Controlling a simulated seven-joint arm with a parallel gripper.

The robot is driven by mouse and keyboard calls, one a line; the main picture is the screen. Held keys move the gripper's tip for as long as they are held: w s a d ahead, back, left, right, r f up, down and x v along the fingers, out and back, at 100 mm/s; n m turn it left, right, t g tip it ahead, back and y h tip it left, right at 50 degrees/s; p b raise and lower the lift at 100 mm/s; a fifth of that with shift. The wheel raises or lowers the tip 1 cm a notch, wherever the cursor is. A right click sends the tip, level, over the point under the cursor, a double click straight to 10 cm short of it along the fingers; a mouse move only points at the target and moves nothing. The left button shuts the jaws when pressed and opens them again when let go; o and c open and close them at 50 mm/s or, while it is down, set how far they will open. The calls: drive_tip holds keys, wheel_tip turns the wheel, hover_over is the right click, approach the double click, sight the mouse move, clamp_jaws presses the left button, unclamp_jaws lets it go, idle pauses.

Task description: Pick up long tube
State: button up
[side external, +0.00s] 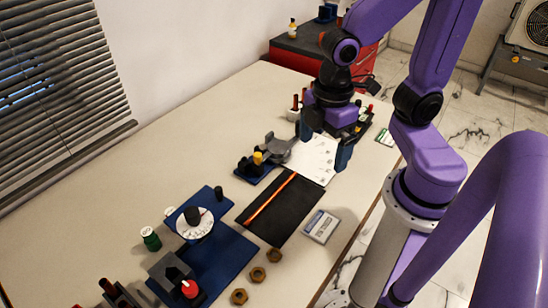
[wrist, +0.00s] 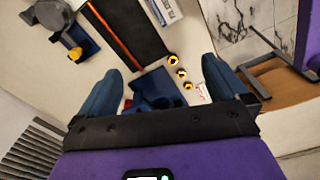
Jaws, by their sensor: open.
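The long tube is a thin orange-copper rod (side external: 270,199) lying flat on a black mat (side external: 290,217), running diagonally along its left part. In the wrist view the tube (wrist: 115,37) shows at the top, left of centre, beyond the fingertips. My gripper (side external: 325,146) is open and empty. It hangs above the far part of the table, over a white sheet behind the mat, apart from the tube. In the wrist view its two blue fingers (wrist: 160,68) are wide apart with nothing between them.
A blue fixture with a grey clamp (side external: 278,148) stands behind the mat. A grey-white box (side external: 321,226) lies right of it. Several brass nuts (side external: 257,274) and a blue base with a white dial (side external: 195,223) are nearer the camera.

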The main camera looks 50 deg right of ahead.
drive_tip(key=shift+m, duration=0.6)
drive_tip(key=s, duration=0.1)
drive_tip(key=s+d+r, duration=0.1)
drive_tip(key=s, duration=0.2)
drive_tip(key=shift+s+d+r, duration=0.1)
drive_tip(key=shift+d+r, duration=0.05)
drive_tip(key=shift+r, duration=0.15)
drive_tip(key=shift+c, duration=1.2)
drive_tip(key=shift+s, duration=0.2)
drive_tip(key=c, duration=0.8)
drive_tip(key=n, duration=0.5)
hover_over(255, 214)
wheel_tip(255, 214, down, 10)
drive_tip(key=r, duration=0.1)
drive_tip(key=f, duration=1.2)
drive_tip(key=shift+d+f, duration=0.3)
drive_tip(key=shift+d, duration=0.05)
drive_tip(key=shift+a+f, duration=0.15)
drive_tip(key=shift+f, duration=1.2)
drive_tip(key=shift+a+f, duration=0.15)
drive_tip(key=shift+f, duration=1.2)
